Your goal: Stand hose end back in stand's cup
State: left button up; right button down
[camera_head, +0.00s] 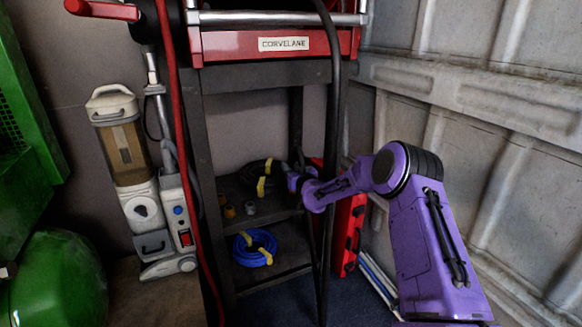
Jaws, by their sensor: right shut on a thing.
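My right gripper (298,180) reaches in from the right to the front of the dark stand and is shut on the hose end, which is small and mostly hidden by the fingers. A black hose (333,110) hangs from the top of the stand, passes close by the gripper and runs down towards the floor. The dark metal stand (265,74) has a red top section and open shelves. I cannot make out its cup. My left gripper is not in view.
A black coil (262,168) and a blue coil (255,247) lie on the shelves. A red case (347,235) stands right of the stand. An upright vacuum cleaner (130,165) and a green tank (55,280) are at left. A pale panelled wall (500,100) bounds the right.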

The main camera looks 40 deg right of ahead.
jog(key=c, duration=0.8)
grip_release()
jog(key=p+v, duration=0.3)
jog(key=v, duration=0.7)
jog(key=shift+s+a, duration=0.1)
jog(key=shift+s, duration=0.15)
